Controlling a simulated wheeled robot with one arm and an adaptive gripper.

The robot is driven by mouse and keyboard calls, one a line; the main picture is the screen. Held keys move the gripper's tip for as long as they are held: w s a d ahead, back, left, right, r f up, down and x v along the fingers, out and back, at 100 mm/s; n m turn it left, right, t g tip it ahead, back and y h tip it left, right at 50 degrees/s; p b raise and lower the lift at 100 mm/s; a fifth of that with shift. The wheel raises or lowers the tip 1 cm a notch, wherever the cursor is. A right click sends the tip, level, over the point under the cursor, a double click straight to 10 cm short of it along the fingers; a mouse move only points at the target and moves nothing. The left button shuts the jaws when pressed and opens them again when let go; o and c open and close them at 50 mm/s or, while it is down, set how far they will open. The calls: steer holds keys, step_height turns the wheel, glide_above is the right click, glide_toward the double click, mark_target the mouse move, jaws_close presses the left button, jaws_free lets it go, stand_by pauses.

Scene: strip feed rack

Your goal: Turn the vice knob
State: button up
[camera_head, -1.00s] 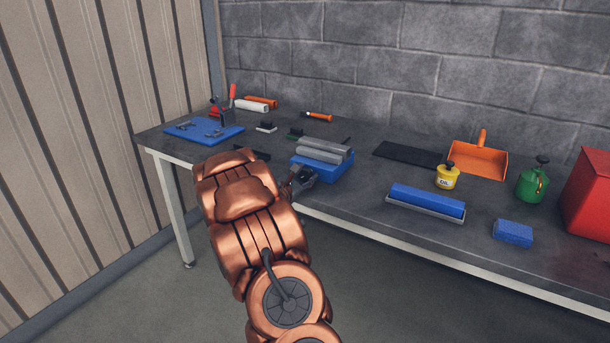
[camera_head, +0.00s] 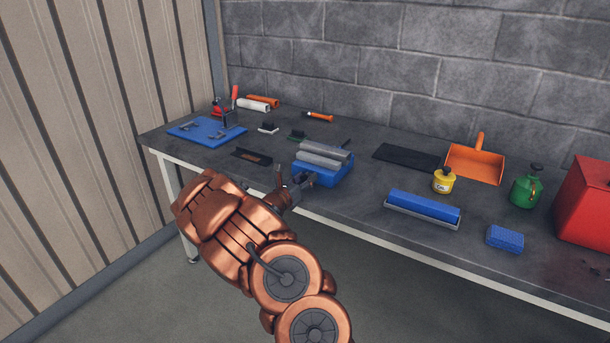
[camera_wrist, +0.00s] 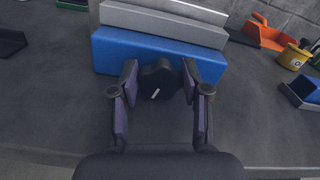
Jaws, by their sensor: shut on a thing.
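The vice stands on the bench with a blue body (camera_head: 325,172) and grey jaws (camera_head: 322,156) on top. In the wrist view its blue front face (camera_wrist: 112,52) is close ahead. The dark vice knob (camera_wrist: 157,80) with a small white mark sits on that face, between the two fingers. The white mark is tilted. My gripper (camera_wrist: 160,82) is shut on the knob, with one finger on each side. In the head view my gripper (camera_head: 304,180) is at the vice's front, and the knob is largely hidden by it.
On the bench (camera_head: 365,195), a blue roller in a tray (camera_head: 424,206), a yellow oil can (camera_head: 444,180), a blue sponge (camera_head: 505,239) and a green can (camera_head: 526,186) stand to the right. A blue mat with tools (camera_head: 200,131) lies left. The bench's front edge is beneath my arm.

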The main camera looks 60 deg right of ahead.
steer(key=shift+n, duration=0.5)
steer(key=shift+f, duration=0.1)
steer(key=o, duration=1.1)
steer(key=shift+o, duration=0.2)
steer(key=a, duration=1.2)
steer(key=shift+s, duration=0.25)
